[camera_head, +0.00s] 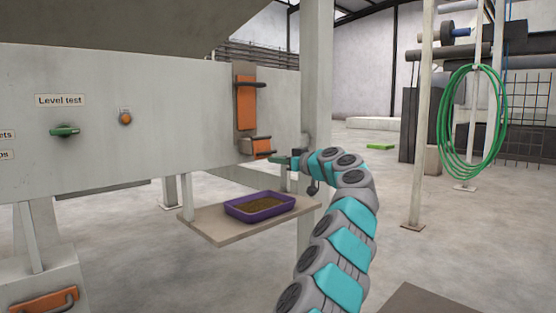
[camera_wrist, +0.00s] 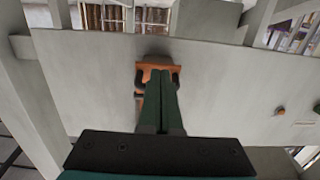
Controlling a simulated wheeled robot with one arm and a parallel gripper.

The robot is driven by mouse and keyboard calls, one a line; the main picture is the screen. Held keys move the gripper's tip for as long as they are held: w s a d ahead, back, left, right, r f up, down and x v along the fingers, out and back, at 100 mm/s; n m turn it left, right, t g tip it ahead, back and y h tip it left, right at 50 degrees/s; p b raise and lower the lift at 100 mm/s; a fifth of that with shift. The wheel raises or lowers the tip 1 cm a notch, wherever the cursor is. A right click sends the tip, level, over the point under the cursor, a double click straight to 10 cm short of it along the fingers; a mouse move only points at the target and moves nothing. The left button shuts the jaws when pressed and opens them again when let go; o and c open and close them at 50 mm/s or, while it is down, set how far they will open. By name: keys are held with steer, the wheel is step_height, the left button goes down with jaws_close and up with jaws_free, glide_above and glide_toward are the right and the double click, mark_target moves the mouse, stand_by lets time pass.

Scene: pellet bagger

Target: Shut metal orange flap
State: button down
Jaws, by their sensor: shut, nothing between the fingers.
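A tall orange metal plate (camera_head: 246,103) with a dark bar handle near its top is upright on the grey machine panel. Just below it, a smaller orange flap (camera_head: 262,146) in a pale frame sticks out at a tilt from the panel. I cannot tell exactly how far it stands open. My gripper (camera_head: 275,161) is shut and empty, just below and to the right of the small flap. In the wrist view my shut green fingers (camera_wrist: 161,76) reach over an orange piece (camera_wrist: 147,67) and hide part of it; contact cannot be told.
A purple tray (camera_head: 232,208) of brown pellets sits on a shelf (camera_head: 230,231) below. A green handle (camera_head: 65,130) and an orange button (camera_head: 125,118) are on the panel (camera_head: 180,90). A post (camera_head: 317,60) stands right of the panel. Another orange flap (camera_head: 43,301) is at lower left.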

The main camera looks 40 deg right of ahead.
steer(key=shift+w+f, duration=0.4)
steer(key=shift+f, duration=0.1)
steer(key=shift+b, duration=0.3)
